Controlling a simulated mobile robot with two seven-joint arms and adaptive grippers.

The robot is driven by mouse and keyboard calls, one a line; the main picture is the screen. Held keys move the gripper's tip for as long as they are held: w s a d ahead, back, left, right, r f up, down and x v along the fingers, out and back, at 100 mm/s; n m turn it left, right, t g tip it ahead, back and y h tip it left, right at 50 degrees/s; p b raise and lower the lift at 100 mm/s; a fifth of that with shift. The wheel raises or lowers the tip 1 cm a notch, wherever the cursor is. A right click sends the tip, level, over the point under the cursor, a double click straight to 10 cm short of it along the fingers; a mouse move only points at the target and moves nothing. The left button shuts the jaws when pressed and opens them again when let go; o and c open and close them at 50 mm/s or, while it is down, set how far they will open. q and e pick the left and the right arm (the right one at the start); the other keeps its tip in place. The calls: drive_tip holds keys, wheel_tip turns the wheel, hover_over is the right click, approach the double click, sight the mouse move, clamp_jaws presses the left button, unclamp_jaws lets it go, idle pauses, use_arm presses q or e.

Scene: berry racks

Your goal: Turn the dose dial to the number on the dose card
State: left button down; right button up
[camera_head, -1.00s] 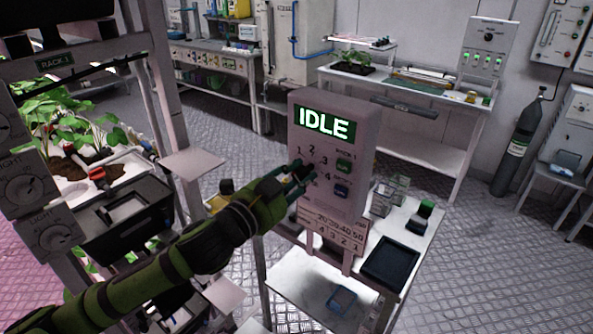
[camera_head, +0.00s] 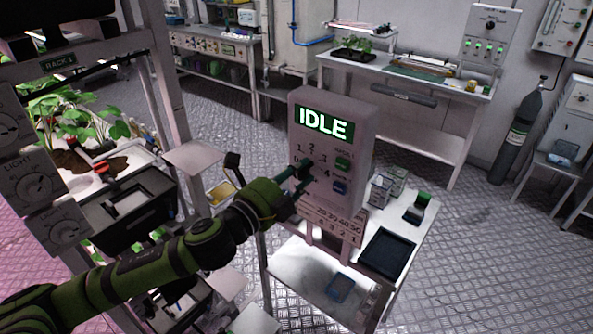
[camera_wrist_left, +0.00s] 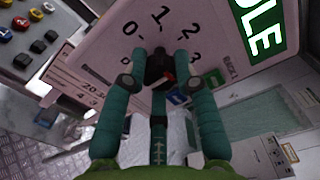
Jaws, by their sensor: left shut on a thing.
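The dose box (camera_head: 365,130) stands upright on a small cart, its green screen reading IDLE. Its black dose dial (camera_wrist_left: 158,66) sits inside a ring of numbers; 0, 1, 2 and 3 read in the left wrist view, and 4 shows in the head view. A small red mark is on the dial, but I cannot tell which number it points at. My left gripper (camera_head: 303,174) is shut on the dial, with one green finger on each side. The dose card (camera_head: 341,222) is below the dial, with rows of numbers, partly hidden and too small to read surely. My right gripper is out of view.
A green button (camera_head: 342,163) and a blue button (camera_head: 340,187) sit right of the dial. A dark tray (camera_head: 388,253) and clear boxes (camera_head: 380,188) are on the cart. Rack 1 with plants (camera_head: 75,120) stands at left. Floor is open to the right.

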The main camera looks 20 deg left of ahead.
use_arm(q)
drive_tip(key=shift+r+m, duration=0.15)
drive_tip(key=shift+m, duration=0.15)
drive_tip(key=c, duration=1)
unclamp_jaws()
drive_tip(key=shift+d, duration=0.1)
drive_tip(key=shift+o, duration=0.2)
drive_tip(key=shift+s+a+f, duration=0.2)
drive_tip(key=shift+s+a, duration=0.1)
drive_tip(key=shift+s, duration=0.2)
drive_tip(key=v, duration=0.6)
drive_tip(key=shift+s+r, duration=0.15)
drive_tip(key=shift+s, duration=0.05)
